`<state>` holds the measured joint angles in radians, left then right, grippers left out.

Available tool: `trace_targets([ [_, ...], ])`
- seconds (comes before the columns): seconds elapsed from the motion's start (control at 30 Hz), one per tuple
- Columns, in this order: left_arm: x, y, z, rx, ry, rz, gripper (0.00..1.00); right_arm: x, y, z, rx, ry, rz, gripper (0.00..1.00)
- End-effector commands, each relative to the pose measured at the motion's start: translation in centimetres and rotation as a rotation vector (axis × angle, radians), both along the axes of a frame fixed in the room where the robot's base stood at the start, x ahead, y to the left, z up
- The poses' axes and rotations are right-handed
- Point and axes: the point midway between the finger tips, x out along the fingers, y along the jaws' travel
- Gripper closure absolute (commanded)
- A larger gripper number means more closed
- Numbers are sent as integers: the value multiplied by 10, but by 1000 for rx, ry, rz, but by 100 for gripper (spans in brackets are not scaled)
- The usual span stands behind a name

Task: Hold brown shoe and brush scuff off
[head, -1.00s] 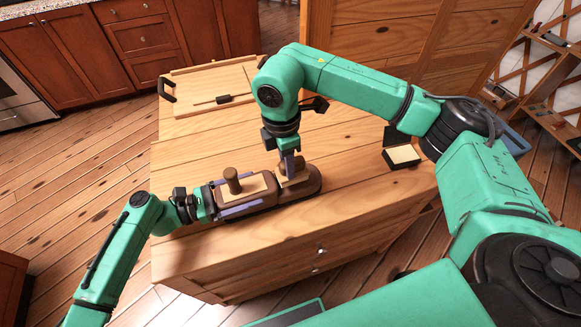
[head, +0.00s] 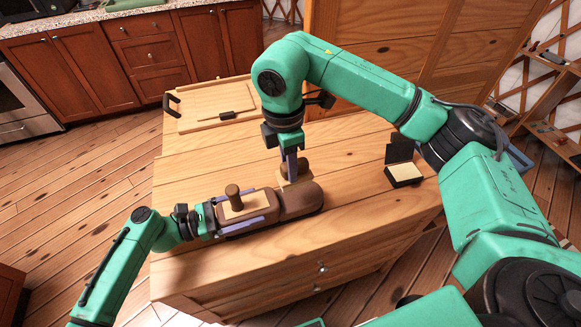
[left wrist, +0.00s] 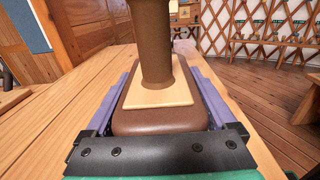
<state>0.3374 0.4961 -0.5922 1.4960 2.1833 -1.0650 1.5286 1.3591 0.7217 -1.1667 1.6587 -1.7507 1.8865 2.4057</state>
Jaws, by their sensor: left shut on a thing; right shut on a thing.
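The brown shoe (head: 298,201) lies on the wooden cabinet top with its rounded toe to the right. A pale plate with an upright brown post (head: 233,198) stands on its rear part; the post also fills the middle of the left wrist view (left wrist: 152,45). My left gripper (head: 240,211) is shut on the rear of the shoe, one purple finger along each side. My right gripper (head: 291,165) points down and is shut on the brush (head: 302,168), a brown grip over a pale base. The brush is at the far side of the toe; I cannot tell whether it touches. No scuff is discernible.
An open black box with a pale yellow inside (head: 404,173) stands at the right of the cabinet top (head: 190,170). A wooden board (head: 190,122) with a dark-headed stick (head: 225,115) lies at the far left. The top between is clear. A wooden panel (head: 370,70) rises behind.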

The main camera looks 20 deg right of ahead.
Motion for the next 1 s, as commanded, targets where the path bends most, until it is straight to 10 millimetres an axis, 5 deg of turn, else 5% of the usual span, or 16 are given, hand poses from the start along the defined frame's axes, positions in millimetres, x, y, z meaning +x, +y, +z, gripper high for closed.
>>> trace_targets([
  [0.1,0,1,-4,9,2,4,99,0,0,-1,0,0,0,100],
  [0.13,0,1,-4,9,2,4,6,0,0,-1,0,0,0,100],
  [0.17,0,2,-4,9,2,4,0,0,0,-1,0,0,0,100],
  [0.47,0,6,-2,4,1,3,0,0,0,0,0,0,0,100],
  [0.8,-2,89,-3,8,4,6,0,0,0,0,0,0,0,100],
  [1.0,-4,119,-3,6,3,3,0,0,0,0,0,0,0,100],
])
